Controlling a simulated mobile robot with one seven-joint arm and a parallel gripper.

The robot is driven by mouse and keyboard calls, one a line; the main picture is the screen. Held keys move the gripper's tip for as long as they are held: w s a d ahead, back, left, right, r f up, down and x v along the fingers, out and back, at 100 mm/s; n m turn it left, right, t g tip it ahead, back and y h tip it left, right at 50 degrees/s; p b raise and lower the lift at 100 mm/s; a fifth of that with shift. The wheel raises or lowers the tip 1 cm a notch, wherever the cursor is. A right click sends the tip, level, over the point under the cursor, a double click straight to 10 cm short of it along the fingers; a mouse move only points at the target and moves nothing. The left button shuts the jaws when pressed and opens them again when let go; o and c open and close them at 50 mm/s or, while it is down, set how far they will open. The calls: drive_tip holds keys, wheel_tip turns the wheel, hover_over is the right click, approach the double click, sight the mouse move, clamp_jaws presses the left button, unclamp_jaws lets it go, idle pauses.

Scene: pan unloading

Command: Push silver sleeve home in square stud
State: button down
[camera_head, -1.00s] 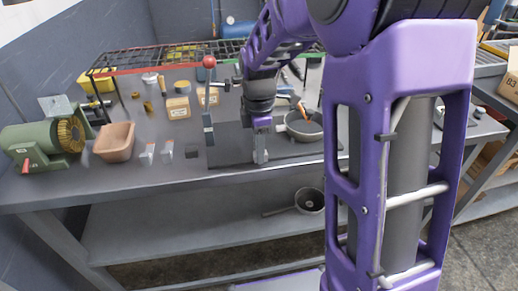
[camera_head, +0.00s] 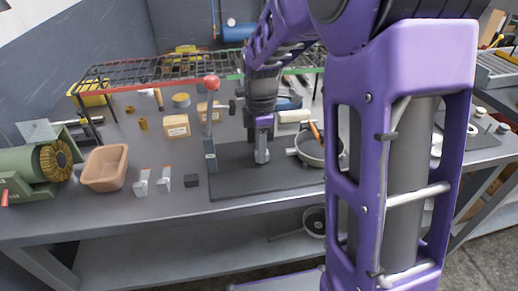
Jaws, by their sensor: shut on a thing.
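My gripper (camera_head: 262,147) points down over the dark mat and is shut on a small silver-grey piece (camera_head: 262,157), which looks like the silver sleeve. Its lower end is at or just above the mat; I cannot tell whether it touches anything. I cannot make out a square stud; it may be hidden under or behind the held piece. A small black block (camera_head: 191,180) sits left of the mat, apart from my gripper.
Two pale red-tipped pieces (camera_head: 163,178), a tan bin (camera_head: 106,167) and a green grinder (camera_head: 35,165) stand left. A wire rack (camera_head: 150,72) spans behind.

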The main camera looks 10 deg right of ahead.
sight(287, 150)
drive_tip(key=shift+d, duration=1.95)
drive_tip(key=shift+d, duration=1.55)
drive_tip(key=c, duration=0.6)
unclamp_jaws()
wheel_tip(287, 150, up, 18)
drive_tip(key=p, duration=0.3)
drive_tip(key=shift+f, duration=0.25)
